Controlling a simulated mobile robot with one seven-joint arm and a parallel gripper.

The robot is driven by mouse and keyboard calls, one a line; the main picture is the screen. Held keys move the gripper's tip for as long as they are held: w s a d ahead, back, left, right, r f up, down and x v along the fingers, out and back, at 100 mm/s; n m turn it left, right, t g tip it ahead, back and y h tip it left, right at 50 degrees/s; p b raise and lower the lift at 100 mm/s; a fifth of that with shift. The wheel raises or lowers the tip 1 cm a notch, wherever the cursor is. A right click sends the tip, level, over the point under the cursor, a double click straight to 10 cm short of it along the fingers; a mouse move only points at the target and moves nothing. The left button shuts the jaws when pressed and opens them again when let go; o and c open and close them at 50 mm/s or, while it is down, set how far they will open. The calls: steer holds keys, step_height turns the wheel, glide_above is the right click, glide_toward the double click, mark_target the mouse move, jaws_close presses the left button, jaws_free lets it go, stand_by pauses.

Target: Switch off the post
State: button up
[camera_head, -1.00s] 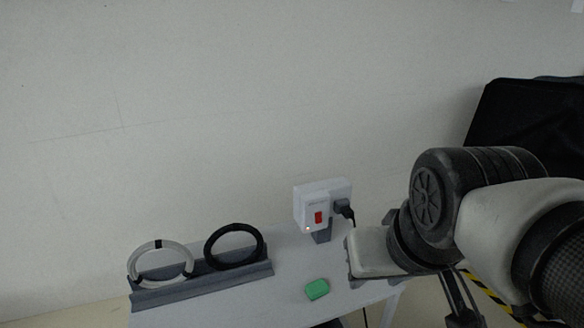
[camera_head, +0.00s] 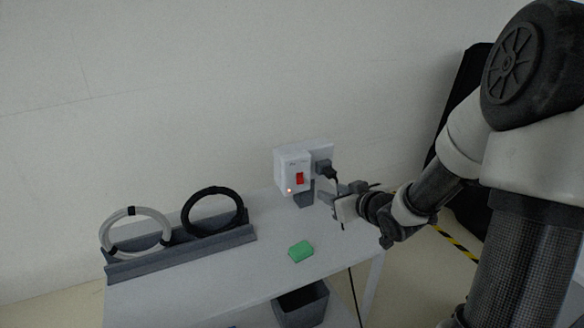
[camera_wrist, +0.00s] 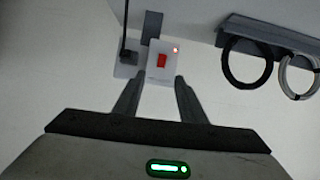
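The post is a white box (camera_head: 292,173) on a short grey stand at the back of the white table. Its front has a red rocker switch (camera_head: 299,179) and a small lit orange-red light at its lower left. My gripper (camera_head: 328,194) is just right of and below the box, in front of it. In the wrist view, which shows the scene upside down, my gripper (camera_wrist: 160,80) has its two fingers apart and empty. The red switch (camera_wrist: 162,61) appears between and just beyond the fingertips, apart from them. The light is lit there too.
A black plug (camera_head: 323,167) with a cable sits on the box's right side. A grey rack (camera_head: 180,252) with a white and a black ring stands on the left. A green block (camera_head: 300,251) lies on the table (camera_head: 222,280). A dark bin (camera_head: 303,303) is below.

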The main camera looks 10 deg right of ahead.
mark_target(300, 181)
steer(key=shift+y, duration=0.3)
steer(key=b+x, duration=0.1)
steer(key=x, duration=1.6)
steer(key=shift+w+a, duration=0.1)
steer(key=shift+w, duration=0.3)
steer(key=shift+c, duration=0.5)
